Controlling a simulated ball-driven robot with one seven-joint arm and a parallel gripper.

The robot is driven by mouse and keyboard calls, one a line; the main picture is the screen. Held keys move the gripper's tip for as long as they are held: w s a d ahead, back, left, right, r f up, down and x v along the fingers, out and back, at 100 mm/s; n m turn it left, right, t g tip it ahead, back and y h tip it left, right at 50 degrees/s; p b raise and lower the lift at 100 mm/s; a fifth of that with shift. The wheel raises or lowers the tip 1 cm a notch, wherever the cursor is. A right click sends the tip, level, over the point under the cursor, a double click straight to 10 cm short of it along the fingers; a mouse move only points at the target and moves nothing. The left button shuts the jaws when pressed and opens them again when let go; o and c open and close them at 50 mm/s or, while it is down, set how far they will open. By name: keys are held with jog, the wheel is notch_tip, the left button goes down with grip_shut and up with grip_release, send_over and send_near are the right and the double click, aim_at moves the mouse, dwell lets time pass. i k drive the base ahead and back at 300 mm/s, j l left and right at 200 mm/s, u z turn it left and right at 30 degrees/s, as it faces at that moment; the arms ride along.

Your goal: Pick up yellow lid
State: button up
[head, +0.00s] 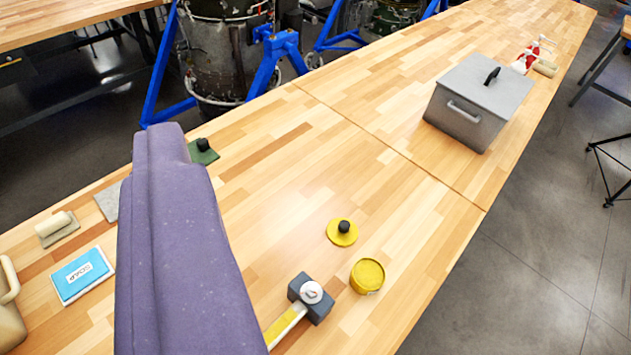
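The yellow lid (342,232) is a flat disc with a black knob on top. It lies on the wooden table, right of the picture's centre. A round yellow tin (367,276) stands just to its lower right, apart from it. A large purple part, which looks like part of my own arm, rises from the bottom edge left of centre and is well apart from the lid. I see no gripper fingers.
A hammer-like tool with a dark head (311,297) lies below the lid. A grey metal box (478,103) stands at upper right. A blue-and-white soap box (82,275) and a green piece with a black knob (203,152) are at left. The wooden table (290,190) is clear above the lid.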

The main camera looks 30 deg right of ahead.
aim_at(342, 231)
jog(key=k+l+z, duration=0.1)
jog(key=z, duration=0.8)
jog(key=k+l+u, duration=0.15)
jog(key=k, duration=0.3)
jog(key=l, duration=0.1)
